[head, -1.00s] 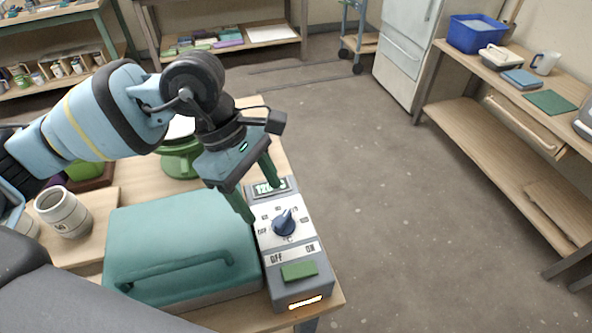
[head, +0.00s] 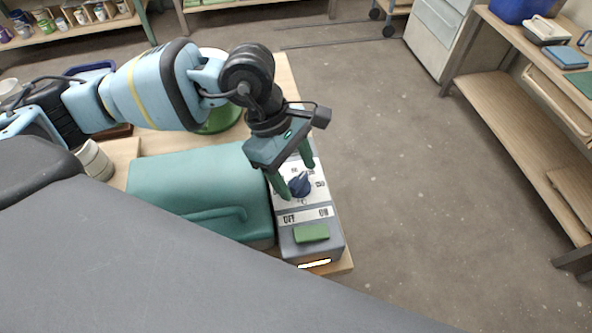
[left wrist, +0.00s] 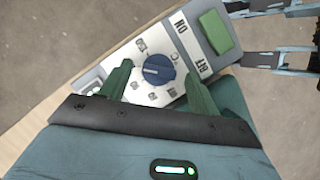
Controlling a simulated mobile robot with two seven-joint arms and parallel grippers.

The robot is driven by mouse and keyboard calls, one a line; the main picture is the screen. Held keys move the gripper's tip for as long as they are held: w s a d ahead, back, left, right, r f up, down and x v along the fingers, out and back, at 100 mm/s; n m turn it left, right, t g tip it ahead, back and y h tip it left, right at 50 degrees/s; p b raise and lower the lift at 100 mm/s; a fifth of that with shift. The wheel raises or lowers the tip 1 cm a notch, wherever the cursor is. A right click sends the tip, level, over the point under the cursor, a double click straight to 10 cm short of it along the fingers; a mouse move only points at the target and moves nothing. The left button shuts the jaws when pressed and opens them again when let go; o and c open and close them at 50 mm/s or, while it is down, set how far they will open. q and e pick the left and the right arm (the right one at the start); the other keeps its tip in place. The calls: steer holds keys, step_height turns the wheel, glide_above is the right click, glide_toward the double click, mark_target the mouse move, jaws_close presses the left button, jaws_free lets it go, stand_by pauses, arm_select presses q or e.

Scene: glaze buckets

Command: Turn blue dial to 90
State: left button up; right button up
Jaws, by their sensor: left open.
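The blue dial (head: 299,186) sits on the white face of a grey control box (head: 332,243) at the table's right edge. My left gripper (head: 296,180) is open and points down at the dial. In the left wrist view its green fingers (left wrist: 158,84) stand apart on either side of the dial, a little short of it in the picture; I cannot tell if they touch. My right gripper is not in view.
A green rocker switch (head: 311,233) lies below the OFF and ON labels. A teal lidded case (head: 190,180) stands close on the left of the box. A white mug (head: 94,160) and a green bucket (head: 222,118) are farther back. Floor to the right is open.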

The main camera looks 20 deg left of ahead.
arm_select(q)
steer(key=shift+d+f, duration=0.15)
steer(key=shift+f, duration=0.2)
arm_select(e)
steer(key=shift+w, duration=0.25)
arm_select(q)
steer(key=shift+c, duration=0.3)
steer(key=c, duration=0.9)
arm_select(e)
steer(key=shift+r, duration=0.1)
